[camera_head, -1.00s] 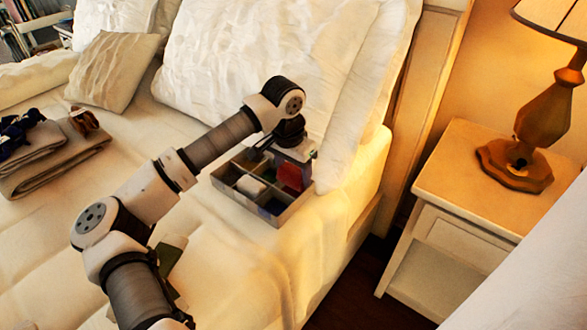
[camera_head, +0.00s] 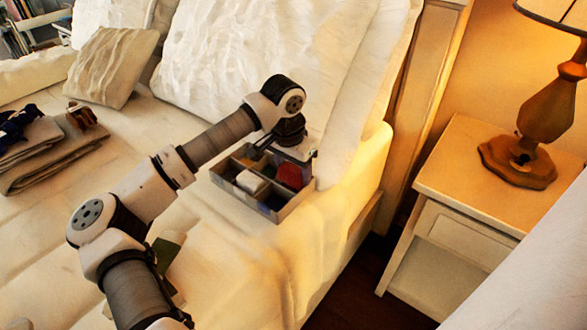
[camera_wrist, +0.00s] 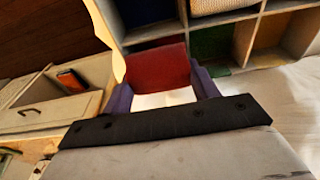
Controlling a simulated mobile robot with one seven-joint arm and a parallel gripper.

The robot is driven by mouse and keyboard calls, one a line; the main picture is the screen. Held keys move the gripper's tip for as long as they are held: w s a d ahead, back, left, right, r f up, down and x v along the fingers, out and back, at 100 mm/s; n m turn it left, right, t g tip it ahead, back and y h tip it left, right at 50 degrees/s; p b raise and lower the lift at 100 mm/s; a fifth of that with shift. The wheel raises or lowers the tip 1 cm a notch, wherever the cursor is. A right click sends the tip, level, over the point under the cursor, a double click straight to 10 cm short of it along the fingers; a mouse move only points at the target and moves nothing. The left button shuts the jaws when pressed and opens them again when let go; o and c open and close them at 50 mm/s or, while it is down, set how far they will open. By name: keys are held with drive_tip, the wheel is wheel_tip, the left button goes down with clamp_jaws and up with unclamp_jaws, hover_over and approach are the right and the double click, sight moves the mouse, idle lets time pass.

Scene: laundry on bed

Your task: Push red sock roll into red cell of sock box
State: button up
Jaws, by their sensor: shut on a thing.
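The sock box (camera_head: 247,205) is a grey divided tray on the bed's near-right part, with its cells open upward. The red sock roll (camera_head: 290,177) is at the box's right side, in or just over a right-hand cell; its exact depth is unclear. In the wrist view the red roll (camera_wrist: 158,66) sits between the purple fingers of my gripper (camera_wrist: 162,82), which is shut on it. Box dividers (camera_wrist: 188,22) lie just beyond it. A white roll (camera_head: 250,182) occupies a neighbouring cell. The red cell's floor is mostly hidden by the roll and gripper.
Pillows (camera_head: 270,50) rise close behind the box. Folded grey cloths (camera_head: 45,155) lie at the left. A nightstand (camera_head: 480,185) with a lamp (camera_head: 545,120) stands right, past the bed's edge. The bed front of the box is clear.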

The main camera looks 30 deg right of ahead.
idle(0.3)
drive_tip(key=o, duration=1)
drive_tip(key=shift+o, duration=0.2)
drive_tip(key=shift+r, duration=0.1)
wheel_tip(320, 180, up, 14)
drive_tip(key=a, duration=0.2)
drive_tip(key=shift+s+f, duration=0.2)
drive_tip(key=shift+s, duration=0.15)
drive_tip(key=shift+s+f, duration=0.1)
